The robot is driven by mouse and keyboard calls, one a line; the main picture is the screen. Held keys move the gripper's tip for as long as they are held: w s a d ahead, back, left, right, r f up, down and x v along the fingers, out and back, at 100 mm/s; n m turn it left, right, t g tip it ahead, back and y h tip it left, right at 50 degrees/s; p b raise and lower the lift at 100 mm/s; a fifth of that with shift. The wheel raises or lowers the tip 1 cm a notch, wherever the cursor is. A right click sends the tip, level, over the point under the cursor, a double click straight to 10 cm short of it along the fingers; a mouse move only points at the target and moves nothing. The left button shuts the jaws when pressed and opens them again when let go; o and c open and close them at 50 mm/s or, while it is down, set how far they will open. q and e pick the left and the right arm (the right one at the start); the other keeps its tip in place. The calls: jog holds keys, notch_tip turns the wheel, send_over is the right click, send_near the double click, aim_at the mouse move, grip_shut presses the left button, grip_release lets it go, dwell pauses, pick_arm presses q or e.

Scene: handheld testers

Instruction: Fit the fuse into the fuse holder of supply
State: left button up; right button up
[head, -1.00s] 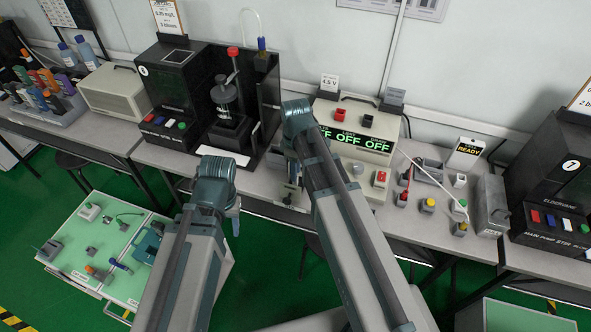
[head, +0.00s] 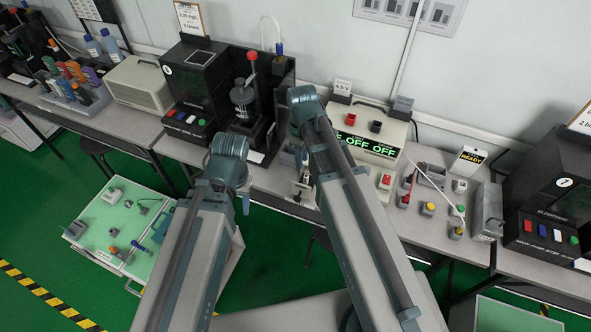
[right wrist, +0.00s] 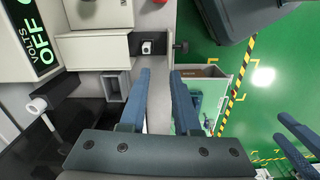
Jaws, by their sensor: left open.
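The supply (head: 372,148) is a pale box with green OFF displays, on the bench right of my right forearm. Its side also shows at the upper left of the right wrist view (right wrist: 95,52). There, a dark fitting with a small white piece (right wrist: 147,47) sits just beyond my right fingertips; I cannot tell whether it is the fuse or its holder. My right gripper (right wrist: 160,72) is open and looks empty; my arm mostly hides it in the head view. My left gripper (head: 246,204) is open, pointing down in front of the bench edge. No fuse is clearly recognisable.
A grey block with a square hole (right wrist: 114,88) stands beside my right fingers. A black pump tester (head: 205,80) stands left of the supply. A green-topped cart (head: 120,225) stands lower left.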

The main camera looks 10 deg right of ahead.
jog(key=s+a+m+h, duration=0.1)
jog(key=s+a+m, duration=0.5)
jog(key=s, duration=0.6)
jog(key=shift+s+a, duration=0.25)
jog(key=shift+a, duration=0.95)
